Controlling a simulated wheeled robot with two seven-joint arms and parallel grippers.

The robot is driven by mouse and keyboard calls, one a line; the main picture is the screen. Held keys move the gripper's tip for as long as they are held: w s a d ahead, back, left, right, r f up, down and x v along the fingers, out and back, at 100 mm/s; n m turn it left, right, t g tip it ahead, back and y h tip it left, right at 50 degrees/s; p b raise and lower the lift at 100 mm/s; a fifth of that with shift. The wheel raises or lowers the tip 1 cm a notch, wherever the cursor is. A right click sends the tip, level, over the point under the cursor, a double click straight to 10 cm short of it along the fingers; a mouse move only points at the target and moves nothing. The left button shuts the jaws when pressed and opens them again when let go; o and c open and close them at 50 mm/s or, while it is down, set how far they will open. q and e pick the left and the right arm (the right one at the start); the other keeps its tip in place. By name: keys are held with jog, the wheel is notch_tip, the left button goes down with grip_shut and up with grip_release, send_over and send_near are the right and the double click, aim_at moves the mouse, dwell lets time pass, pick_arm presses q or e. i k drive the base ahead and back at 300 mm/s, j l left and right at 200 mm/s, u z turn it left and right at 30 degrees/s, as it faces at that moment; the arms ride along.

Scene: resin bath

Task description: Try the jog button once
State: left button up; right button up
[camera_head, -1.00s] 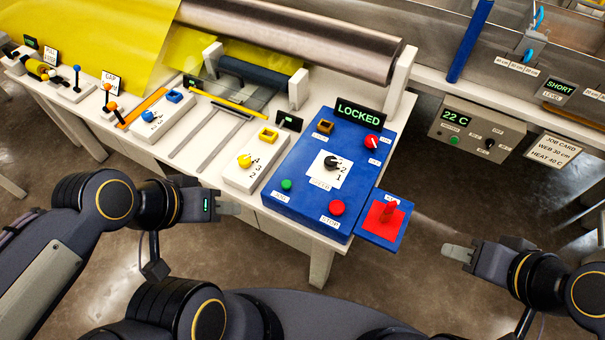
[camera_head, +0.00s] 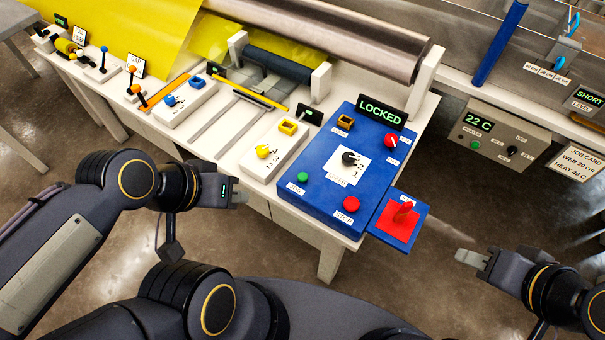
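The green button (camera_head: 303,177), with a small label that seems to read JOG, is at the near left of the blue control panel (camera_head: 325,200). The panel's display (camera_head: 380,112) reads LOCKED. A black selector knob (camera_head: 350,158) is mid-panel, and a red button (camera_head: 351,203) labelled STOP is at the near edge. My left gripper (camera_head: 240,197) is left of the green button, short of the table's front edge, touching nothing. My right gripper (camera_head: 468,257) is over the floor, right of the panel. Neither finger gap shows clearly.
A blue plate with a red pad and red handle (camera_head: 403,213) juts from the panel's near right corner. A yellow knob (camera_head: 263,151) stands on a white block to the left. A metal roller (camera_head: 310,35) lies behind. A grey box (camera_head: 490,133) reads 22 C.

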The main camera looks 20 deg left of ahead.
aim_at(301, 176)
jog(key=i+l+u, duration=0.1)
jog(key=l+u, duration=0.65)
